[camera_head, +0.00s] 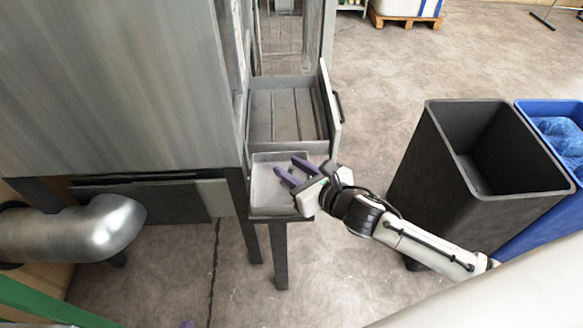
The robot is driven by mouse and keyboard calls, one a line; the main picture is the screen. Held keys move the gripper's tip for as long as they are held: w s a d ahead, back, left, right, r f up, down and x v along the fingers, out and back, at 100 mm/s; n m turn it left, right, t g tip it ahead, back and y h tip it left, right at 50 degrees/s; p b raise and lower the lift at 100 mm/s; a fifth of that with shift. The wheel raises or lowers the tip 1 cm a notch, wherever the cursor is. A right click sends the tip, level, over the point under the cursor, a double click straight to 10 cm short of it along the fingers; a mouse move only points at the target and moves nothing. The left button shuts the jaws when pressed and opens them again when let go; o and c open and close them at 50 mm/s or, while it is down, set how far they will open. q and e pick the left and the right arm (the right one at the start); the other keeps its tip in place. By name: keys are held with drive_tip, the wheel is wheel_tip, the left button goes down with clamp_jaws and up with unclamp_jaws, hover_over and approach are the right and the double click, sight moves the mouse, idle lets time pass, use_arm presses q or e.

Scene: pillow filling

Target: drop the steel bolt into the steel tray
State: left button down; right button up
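The steel tray (262,203) is a shallow light-grey square tray on a small dark-legged stand beside the large metal machine. My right gripper (288,168) is over the tray's right part, its two purple fingers spread apart and pointing left. No bolt can be made out between the fingers or on the visible tray floor. The gripper hides part of the tray's right side.
An open grey drawer (270,138) sits just behind the tray. A tall black bin (436,165) and a blue bin (538,106) with blue contents stand at the right. A silver pipe (80,228) juts out at left. Floor is clear between stand and black bin.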

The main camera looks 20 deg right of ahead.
drive_tip(key=v, duration=1)
drive_tip(key=shift+s+p, duration=0.15)
drive_tip(key=shift+p, duration=0.25)
drive_tip(key=shift+r, duration=0.15)
drive_tip(key=s+d+f+n+g+h, duration=0.1)
drive_tip(key=s+f+n+g+h, duration=0.3)
drive_tip(key=s+n, duration=0.95)
drive_tip(key=s+d+f+n+g, duration=0.15)
drive_tip(key=s+n+g, duration=0.4)
drive_tip(key=n, duration=1.55)
drive_tip(key=w+a+f+t+y, duration=0.2)
drive_tip(key=a+f+t, duration=0.3)
drive_tip(key=f, duration=0.6)
drive_tip(key=shift+w+a+f+y, duration=0.15)
drive_tip(key=shift+w+a+y, duration=0.15)
drive_tip(key=shift+w, duration=0.6)
